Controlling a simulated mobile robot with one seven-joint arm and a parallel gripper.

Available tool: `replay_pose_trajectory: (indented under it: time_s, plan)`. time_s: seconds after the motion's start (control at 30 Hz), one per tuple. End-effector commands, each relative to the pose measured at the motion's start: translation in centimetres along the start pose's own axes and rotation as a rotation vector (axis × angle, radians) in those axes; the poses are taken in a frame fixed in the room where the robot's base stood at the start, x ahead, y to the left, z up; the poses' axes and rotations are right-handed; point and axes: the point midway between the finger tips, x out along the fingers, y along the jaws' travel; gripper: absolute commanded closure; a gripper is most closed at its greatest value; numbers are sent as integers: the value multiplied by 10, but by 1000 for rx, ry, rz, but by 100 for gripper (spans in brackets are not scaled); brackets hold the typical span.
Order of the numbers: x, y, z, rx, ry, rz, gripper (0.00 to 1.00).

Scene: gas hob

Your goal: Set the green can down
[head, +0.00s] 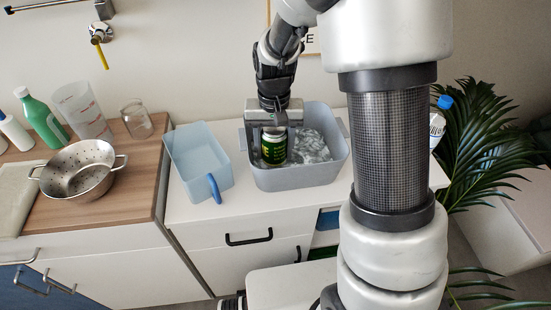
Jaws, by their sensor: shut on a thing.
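The green can (274,148) is upright, with a pale top, at the left part of a grey tub (300,179). My gripper (274,130) comes down from above and is shut on the can near its top. The can's lower end shows against the inside of the tub. I cannot tell whether it touches the tub's floor. Clear, ice-like pieces (309,147) lie in the tub to the right of the can.
A light blue open container (200,158) with a dark blue handle stands left of the tub on the white counter (190,211). A colander (78,171), a jug and bottles stand on the wooden top at left. A plant (490,140) and a bottle (438,122) are at right.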

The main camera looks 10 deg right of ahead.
Motion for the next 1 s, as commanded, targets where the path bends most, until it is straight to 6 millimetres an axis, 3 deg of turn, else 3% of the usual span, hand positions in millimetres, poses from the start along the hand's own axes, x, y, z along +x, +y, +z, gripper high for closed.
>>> replay_pose_trajectory:
  time_s: [0.23,0.63,0.67,1.0]
  plan:
    - [33,0,1,0,-2,0,83]
    - [39,0,0,0,0,0,83]
    - [38,0,0,0,-1,0,44]
    - [34,0,0,0,-1,0,41]
